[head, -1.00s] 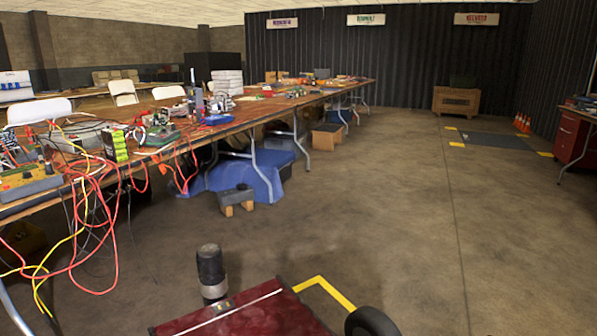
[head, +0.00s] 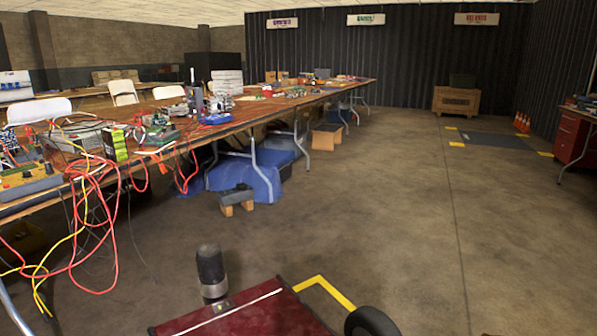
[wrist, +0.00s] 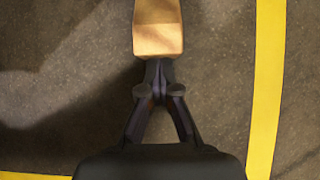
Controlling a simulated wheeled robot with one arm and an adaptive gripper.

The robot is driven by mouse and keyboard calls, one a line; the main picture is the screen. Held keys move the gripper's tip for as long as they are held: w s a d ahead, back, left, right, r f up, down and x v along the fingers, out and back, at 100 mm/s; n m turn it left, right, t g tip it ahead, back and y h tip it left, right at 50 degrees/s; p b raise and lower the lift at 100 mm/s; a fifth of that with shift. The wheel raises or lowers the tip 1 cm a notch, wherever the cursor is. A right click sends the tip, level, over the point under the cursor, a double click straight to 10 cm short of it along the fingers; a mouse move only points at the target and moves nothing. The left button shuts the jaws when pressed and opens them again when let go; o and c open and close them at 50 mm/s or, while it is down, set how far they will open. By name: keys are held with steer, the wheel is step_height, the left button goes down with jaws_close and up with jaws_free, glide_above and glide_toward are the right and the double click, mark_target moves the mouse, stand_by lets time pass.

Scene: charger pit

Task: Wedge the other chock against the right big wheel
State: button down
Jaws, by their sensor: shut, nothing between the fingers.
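My gripper (wrist: 158,72) shows in the wrist view with its fingers together and nothing between them. A light wooden block (wrist: 158,28), which looks like a chock, lies at the top edge just past the fingertips. Its far end is cut off by the frame, and I cannot tell whether the fingertips touch it. In the head view a black wheel (head: 371,322) is partly visible at the bottom edge, beside a dark red body (head: 245,312) with a white line. Neither my gripper nor the block can be made out in the head view.
Yellow floor tape (wrist: 266,90) runs right of my gripper; a taped corner (head: 325,288) shows behind the red body. A long cluttered table (head: 150,140) with hanging cables (head: 85,235) stands left. The floor right is open.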

steer(key=shift+w+a, duration=0.35)
steer(key=shift+w, duration=0.2)
stand_by(0.4)
steer(key=shift+s+d+r+p, duration=0.4)
steer(key=shift+s+d+r, duration=0.1)
steer(key=shift+s, duration=0.2)
steer(key=shift+s+d+r+p, duration=0.35)
steer(key=shift+s+d+r, duration=0.15)
steer(key=shift+s, duration=0.2)
steer(key=shift+s+d+r+p, duration=0.4)
steer(key=shift+s+d+r, duration=0.1)
steer(key=shift+s, duration=0.2)
steer(key=shift+a+r, duration=0.1)
